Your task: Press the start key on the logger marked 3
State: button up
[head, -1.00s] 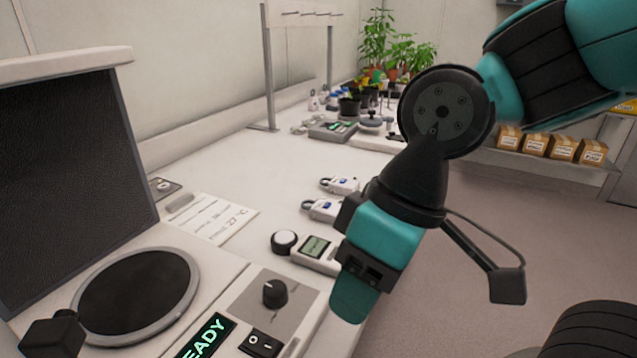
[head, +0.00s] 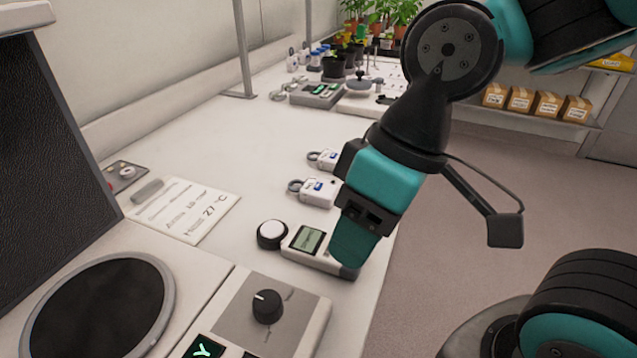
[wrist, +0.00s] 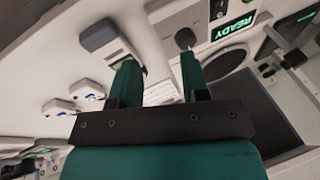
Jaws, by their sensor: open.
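Two small white loggers with blue displays and grey loops lie on the bench, a nearer one (head: 318,192) and a farther one (head: 324,159). They also show at the left of the wrist view, the nearer one (wrist: 86,89) and the farther one (wrist: 60,106). I cannot read a number on either, nor make out their keys. My gripper (head: 352,245) points down near the bench's front edge, nearer to me than both loggers. In the wrist view its two teal fingers (wrist: 158,62) are apart with nothing between them.
A white meter with a grey screen (head: 310,240) and a round white-topped knob (head: 272,234) lie by my gripper, which hides part of the meter. A paper sheet (head: 190,208) lies left. A panel with a black dial (head: 267,306) is nearest. A grey device (head: 318,94) and plants stand behind.

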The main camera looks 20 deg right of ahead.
grip_shut()
dwell(1.5)
